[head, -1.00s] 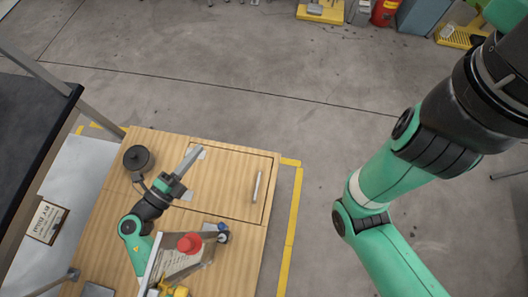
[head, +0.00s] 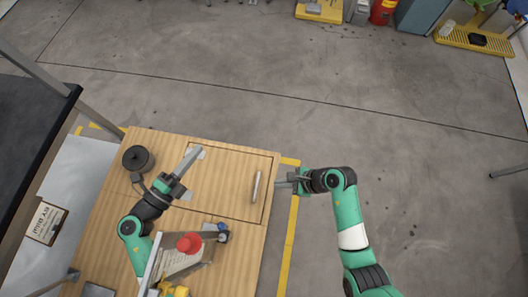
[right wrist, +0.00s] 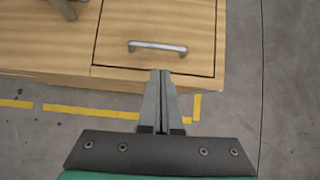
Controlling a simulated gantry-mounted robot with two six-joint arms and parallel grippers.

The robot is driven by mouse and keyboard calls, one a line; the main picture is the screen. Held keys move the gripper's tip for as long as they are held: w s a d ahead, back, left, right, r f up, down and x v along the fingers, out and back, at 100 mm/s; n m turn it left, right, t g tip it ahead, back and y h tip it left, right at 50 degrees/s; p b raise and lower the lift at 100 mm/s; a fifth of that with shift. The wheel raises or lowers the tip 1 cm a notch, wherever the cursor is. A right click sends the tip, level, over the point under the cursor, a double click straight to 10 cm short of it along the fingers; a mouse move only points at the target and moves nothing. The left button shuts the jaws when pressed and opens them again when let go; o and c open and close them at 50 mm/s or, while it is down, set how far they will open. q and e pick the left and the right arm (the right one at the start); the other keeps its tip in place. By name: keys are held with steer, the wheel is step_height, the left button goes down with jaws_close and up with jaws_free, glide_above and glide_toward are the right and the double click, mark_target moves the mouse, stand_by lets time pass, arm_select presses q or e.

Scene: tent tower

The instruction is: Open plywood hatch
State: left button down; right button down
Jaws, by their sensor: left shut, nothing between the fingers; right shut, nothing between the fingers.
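The plywood hatch (head: 232,177) is a rectangular panel outlined in the top of a wooden box, and it lies flat and closed. A grey metal bar handle (head: 257,187) sits near its right edge; it also shows in the right wrist view (right wrist: 158,47). My right gripper (head: 281,183) is shut and empty just right of the handle, at the box's right edge; in the right wrist view its fingertips (right wrist: 161,72) are just short of the handle, apart from it. My left gripper (head: 192,156) is shut and empty over the hatch's left side.
A black round object (head: 137,158) sits on the box's left corner. A red button (head: 189,242) and a sign stand at its front. A dark-topped table (head: 30,130) is at the left. Open floor (head: 400,160) lies right of the box, with yellow tape (head: 291,225) along it.

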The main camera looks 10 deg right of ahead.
mark_target(264, 189)
steer(key=x, duration=1)
steer(key=shift+s+d+f, duration=0.1)
steer(key=shift+s+f, duration=0.2)
steer(key=shift+s, duration=0.1)
steer(key=shift+r, duration=1)
arm_select(q)
steer(key=c, duration=0.9)
jaws_free()
